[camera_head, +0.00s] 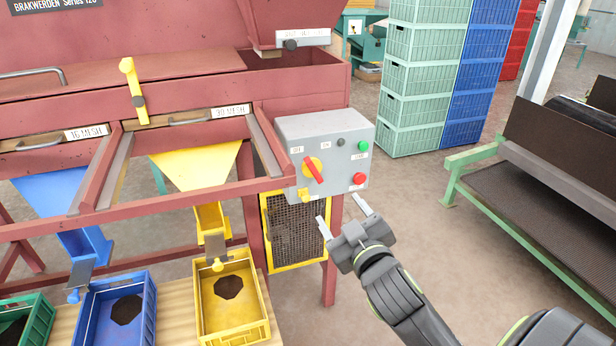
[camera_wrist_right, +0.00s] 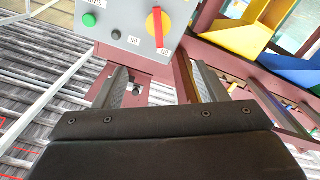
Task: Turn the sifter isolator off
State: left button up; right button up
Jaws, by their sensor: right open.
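The sifter isolator is a red handle (camera_head: 314,171) on a yellow disc, on the front of a grey control box (camera_head: 345,135). In the head view the handle slants from upper left to lower right, with small labels above it. The handle also shows in the right wrist view (camera_wrist_right: 158,27), pointing up and down the picture. My right gripper (camera_head: 343,212) is open and empty, below and in front of the box, apart from the handle. Its fingers show in the wrist view (camera_wrist_right: 163,80). My left gripper is out of view.
The box carries a green button (camera_head: 363,146), a red button (camera_head: 359,179) and a yellow tab (camera_head: 305,195). A mesh guard (camera_head: 295,229) sits below it. Yellow (camera_head: 236,331) and blue (camera_head: 147,328) crates stand lower left. Open floor lies right of the box.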

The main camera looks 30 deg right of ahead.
send_near(313, 169)
jog(key=x, duration=1)
jog(key=shift+w+p, duration=0.1)
jog(key=shift+p, duration=0.3)
